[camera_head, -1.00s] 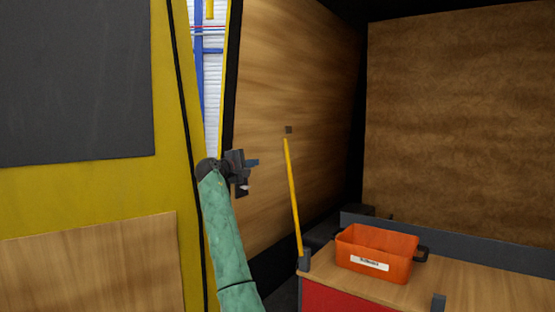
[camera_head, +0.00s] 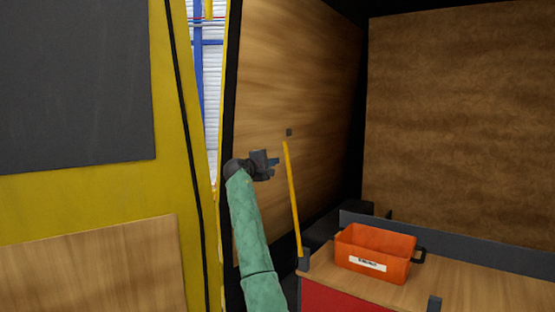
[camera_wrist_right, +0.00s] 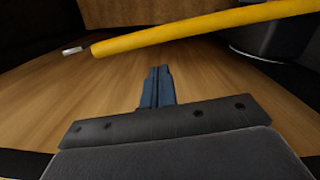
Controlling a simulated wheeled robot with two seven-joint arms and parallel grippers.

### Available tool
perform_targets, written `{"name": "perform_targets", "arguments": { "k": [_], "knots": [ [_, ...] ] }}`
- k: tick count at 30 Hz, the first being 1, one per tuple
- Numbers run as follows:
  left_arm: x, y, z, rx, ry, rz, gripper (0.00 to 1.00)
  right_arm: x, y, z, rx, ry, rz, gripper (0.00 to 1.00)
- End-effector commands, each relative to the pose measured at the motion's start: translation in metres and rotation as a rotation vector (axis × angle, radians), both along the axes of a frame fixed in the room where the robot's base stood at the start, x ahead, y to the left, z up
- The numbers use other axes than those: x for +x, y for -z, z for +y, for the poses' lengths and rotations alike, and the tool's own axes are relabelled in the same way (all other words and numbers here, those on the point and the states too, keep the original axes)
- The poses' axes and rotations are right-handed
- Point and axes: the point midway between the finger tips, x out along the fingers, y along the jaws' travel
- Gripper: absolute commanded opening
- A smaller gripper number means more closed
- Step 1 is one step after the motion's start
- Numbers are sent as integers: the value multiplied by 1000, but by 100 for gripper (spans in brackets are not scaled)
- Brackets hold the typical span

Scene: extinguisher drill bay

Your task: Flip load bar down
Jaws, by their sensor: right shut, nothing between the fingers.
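The load bar is a thin yellow bar (camera_head: 293,200) that stands nearly upright, leaning slightly left at its top. Its lower end sits in a dark bracket (camera_head: 304,260) at the corner of the wooden counter. My right gripper (camera_head: 276,162) is shut and empty, just left of the bar's upper part. In the right wrist view the shut fingers (camera_wrist_right: 160,85) point toward the yellow bar (camera_wrist_right: 200,32), which crosses above them with a visible gap. I cannot judge the exact distance. My left gripper is not in view.
A small grey fitting (camera_head: 289,132) is on the wood-panelled wall (camera_head: 300,80) near the bar's top. An orange bin (camera_head: 372,253) with a white label stands on the counter (camera_head: 470,290). A yellow frame (camera_head: 185,190) stands at left.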

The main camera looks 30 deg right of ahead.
Motion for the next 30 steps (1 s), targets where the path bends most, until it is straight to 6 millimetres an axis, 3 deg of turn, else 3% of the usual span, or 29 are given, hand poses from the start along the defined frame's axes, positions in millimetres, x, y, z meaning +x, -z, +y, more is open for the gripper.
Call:
{"name": "perform_targets", "arguments": {
  "k": [12, 28, 30],
  "knots": [
    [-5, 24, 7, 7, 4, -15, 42, -15, -3, -10, 1, 0, 1, 0],
    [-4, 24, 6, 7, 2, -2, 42, -18, -4, -17, 12, 1, -27, 0],
    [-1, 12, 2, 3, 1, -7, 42, -20, -6, -22, 20, 1, -47, 0]
  ]
}}
